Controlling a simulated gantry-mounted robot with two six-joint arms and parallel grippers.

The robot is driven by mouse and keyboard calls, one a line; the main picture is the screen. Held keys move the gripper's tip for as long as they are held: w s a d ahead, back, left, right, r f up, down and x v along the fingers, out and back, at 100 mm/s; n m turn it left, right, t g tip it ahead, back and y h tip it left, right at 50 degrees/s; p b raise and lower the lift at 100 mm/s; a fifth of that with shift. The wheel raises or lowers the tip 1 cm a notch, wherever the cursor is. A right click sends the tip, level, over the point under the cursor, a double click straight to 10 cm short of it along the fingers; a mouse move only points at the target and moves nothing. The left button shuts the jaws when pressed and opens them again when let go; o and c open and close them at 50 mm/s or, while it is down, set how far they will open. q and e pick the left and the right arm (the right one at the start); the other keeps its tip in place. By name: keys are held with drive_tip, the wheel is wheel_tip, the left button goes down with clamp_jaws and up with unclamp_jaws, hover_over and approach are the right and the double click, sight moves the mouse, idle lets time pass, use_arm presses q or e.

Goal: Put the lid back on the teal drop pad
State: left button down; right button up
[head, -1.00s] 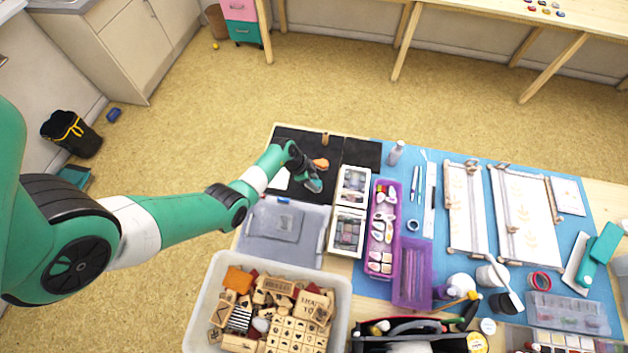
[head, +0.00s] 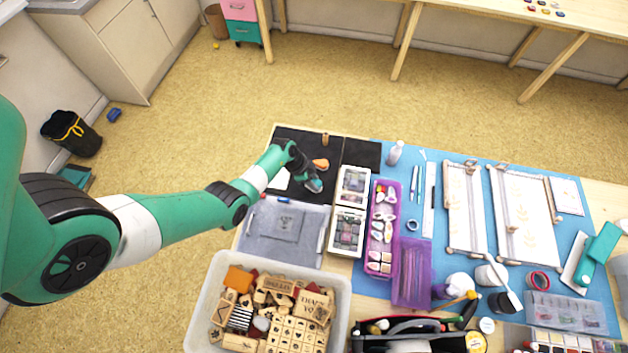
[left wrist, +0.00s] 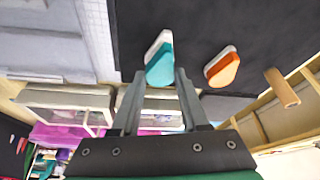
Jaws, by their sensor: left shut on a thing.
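The teal drop-shaped lid (left wrist: 160,66) is between my left gripper's fingertips (left wrist: 162,76) in the left wrist view. A white drop-shaped part (left wrist: 160,38) shows along its far edge. I cannot tell whether the lid and this part are pressed together or apart. My right gripper is not in view.
An orange drop pad (head: 320,163) lies close by; it also shows in the left wrist view (left wrist: 223,70). A wooden peg (head: 325,139) stands behind. Inkpad boxes (head: 347,232), a grey tray (head: 262,252) and a stamp bin (head: 207,290) are nearby.

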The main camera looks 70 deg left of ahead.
use_arm(q)
drive_tip(key=shift+f, duration=0.45)
idle(1.5)
idle(0.5)
drive_tip(key=shift+c, duration=1.7)
unclamp_jaws()
drive_tip(key=shift+o, duration=0.2)
drive_tip(key=o, duration=0.3)
